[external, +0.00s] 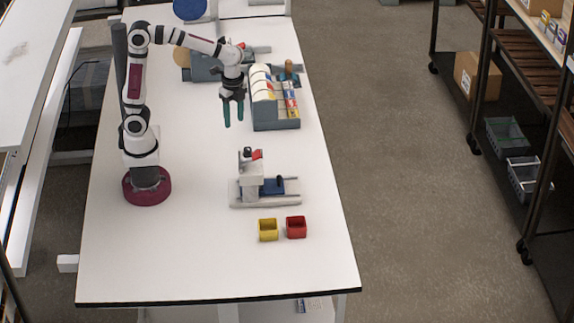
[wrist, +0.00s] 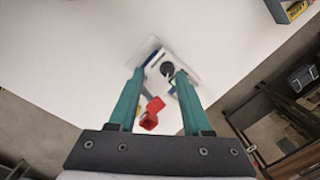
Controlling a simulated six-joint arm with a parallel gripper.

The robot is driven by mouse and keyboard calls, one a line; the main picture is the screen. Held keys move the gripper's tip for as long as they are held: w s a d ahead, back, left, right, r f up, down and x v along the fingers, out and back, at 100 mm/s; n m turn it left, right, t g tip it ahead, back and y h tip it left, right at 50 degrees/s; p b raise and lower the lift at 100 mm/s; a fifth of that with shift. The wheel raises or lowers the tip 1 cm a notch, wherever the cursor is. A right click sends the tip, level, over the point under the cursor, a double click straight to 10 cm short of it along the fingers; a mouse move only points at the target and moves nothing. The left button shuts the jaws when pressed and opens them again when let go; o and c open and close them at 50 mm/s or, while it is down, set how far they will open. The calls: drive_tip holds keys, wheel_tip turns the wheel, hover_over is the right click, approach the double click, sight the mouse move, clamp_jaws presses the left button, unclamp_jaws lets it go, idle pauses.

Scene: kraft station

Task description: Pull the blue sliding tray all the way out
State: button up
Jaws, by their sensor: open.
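The blue sliding tray (external: 273,186) sits low in a small pale grey press-like fixture (external: 249,180), on its right side in the external view. The fixture has a dark knob and a red part on top. My gripper (external: 234,117) is open and empty, pointing down with teal fingers. It is high above the table, behind the fixture and well apart from the tray. In the wrist view the gripper (wrist: 160,73) has its fingers spread, with the fixture (wrist: 145,50) seen between and beyond them. The fingers partly cover it there, and the tray's outline is unclear.
A yellow bin (external: 268,230) and a red bin (external: 296,228) stand in front of the fixture. A grey dispenser with several colored items (external: 275,98) stands behind, close to the right of my gripper. The white table (external: 180,250) is clear at front left.

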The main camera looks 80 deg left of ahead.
sight(279, 175)
drive_tip(key=w+d+f+m, duration=0.2)
drive_tip(key=w+d+f, duration=0.1)
drive_tip(key=w, duration=0.4)
drive_tip(key=w+d+f+m, duration=0.2)
drive_tip(key=w, duration=0.4)
drive_tip(key=shift+h, duration=0.4)
wheel_tip(279, 175, down, 16)
drive_tip(key=shift+w+d+r, duration=0.1)
drive_tip(key=shift+d, duration=0.05)
clamp_jaws()
